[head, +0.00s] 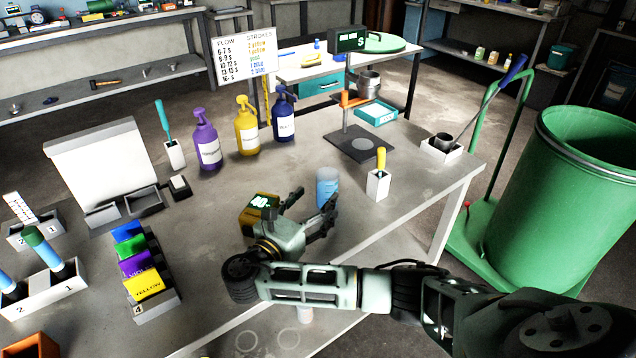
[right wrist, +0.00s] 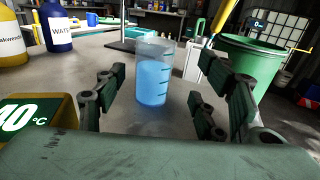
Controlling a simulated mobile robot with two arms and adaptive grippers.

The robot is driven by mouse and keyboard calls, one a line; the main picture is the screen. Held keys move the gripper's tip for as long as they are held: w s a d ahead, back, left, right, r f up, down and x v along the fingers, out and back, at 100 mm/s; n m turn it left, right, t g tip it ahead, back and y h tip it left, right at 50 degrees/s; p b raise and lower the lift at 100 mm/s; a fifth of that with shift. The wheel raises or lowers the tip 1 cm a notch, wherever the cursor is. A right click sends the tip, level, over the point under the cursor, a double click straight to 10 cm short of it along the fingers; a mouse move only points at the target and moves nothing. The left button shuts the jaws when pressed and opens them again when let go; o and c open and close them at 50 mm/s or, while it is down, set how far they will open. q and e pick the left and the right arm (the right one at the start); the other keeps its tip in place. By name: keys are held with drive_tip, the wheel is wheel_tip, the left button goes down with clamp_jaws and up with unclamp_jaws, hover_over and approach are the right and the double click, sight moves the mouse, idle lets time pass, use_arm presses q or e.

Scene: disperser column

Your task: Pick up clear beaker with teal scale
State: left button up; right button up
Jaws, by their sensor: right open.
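The clear beaker with teal scale (head: 327,186) stands upright on the grey table, with blue liquid in it. In the right wrist view the beaker (right wrist: 153,78) is ahead of my right gripper, roughly between the lines of its two open fingers. My right gripper (head: 318,212) is open and empty, just in front of the beaker; in the head view one finger overlaps the beaker's lower right side. I cannot tell whether it touches. My left gripper is not in view.
A yellow box with a 40 °C display (head: 257,212) stands close left of the gripper. Purple (head: 207,143), yellow (head: 246,127) and blue (head: 284,115) bottles stand behind. A white holder with a yellow-handled tool (head: 378,183) is right of the beaker. A green bin (head: 565,190) stands beyond the table edge.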

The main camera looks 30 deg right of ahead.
sight(322, 188)
drive_tip(key=shift+w+d, duration=0.1)
drive_tip(key=shift+w, duration=0.3)
drive_tip(key=x, duration=0.6)
drive_tip(key=shift+w+r, duration=0.1)
drive_tip(key=shift+r, duration=0.15)
drive_tip(key=shift+w+d, duration=0.25)
drive_tip(key=shift+d, duration=0.15)
drive_tip(key=shift+d+f, duration=0.1)
drive_tip(key=shift+d, duration=0.05)
drive_tip(key=c, duration=0.5)
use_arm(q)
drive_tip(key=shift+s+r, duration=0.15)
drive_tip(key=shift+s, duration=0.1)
use_arm(e)
drive_tip(key=c, duration=0.8)
drive_tip(key=shift+c, duration=0.2)
